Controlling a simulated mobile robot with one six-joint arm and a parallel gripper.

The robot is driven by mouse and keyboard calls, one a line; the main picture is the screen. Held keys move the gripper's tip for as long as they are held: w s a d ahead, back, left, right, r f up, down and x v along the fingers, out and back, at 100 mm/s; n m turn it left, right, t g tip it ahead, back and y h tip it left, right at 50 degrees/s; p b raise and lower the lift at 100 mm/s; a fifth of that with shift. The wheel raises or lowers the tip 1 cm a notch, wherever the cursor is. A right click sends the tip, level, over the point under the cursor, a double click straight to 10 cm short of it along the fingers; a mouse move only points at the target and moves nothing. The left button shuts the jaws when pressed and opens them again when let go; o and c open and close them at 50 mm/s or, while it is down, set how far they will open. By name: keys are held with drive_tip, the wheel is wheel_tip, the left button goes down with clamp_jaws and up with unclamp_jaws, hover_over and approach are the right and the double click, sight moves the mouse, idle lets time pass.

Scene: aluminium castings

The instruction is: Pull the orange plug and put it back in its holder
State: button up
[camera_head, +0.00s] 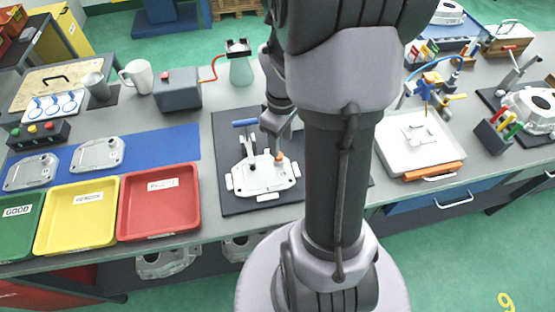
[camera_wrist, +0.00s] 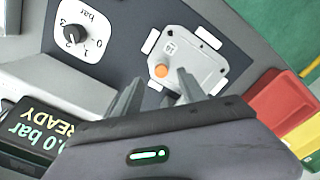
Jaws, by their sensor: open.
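The orange plug (camera_head: 280,156) stands in the top of a grey casting (camera_head: 262,178) on a dark mat, close to a clamp with a blue handle (camera_head: 244,122). In the wrist view the plug (camera_wrist: 161,71) shows as an orange disc on the casting (camera_wrist: 193,52). My gripper (camera_wrist: 159,80) is open and empty, with its fingertips apart just short of the plug in that picture. In the head view my gripper (camera_head: 274,128) is above the casting, partly hidden by my arm. A black block with red, yellow and green tops (camera_head: 38,136) stands at the left; I cannot tell whether it is the holder.
Red (camera_head: 160,223), yellow (camera_head: 78,235) and green trays line the front left. The wrist view shows a dial panel (camera_wrist: 98,20) and a READY display (camera_wrist: 28,128) beside the casting. A white tray (camera_head: 392,160) is right of my arm.

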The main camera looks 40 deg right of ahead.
drive_tip(key=f+b, duration=0.1)
drive_tip(key=f, duration=0.1)
drive_tip(key=f+b, duration=0.1)
drive_tip(key=f, duration=0.1)
drive_tip(key=f+b, duration=0.1)
drive_tip(key=f, duration=0.1)
drive_tip(key=shift+w+a, duration=0.15)
drive_tip(key=shift+w, duration=0.2)
drive_tip(key=shift+r, duration=0.2)
drive_tip(key=shift+c, duration=0.2)
clamp_jaws()
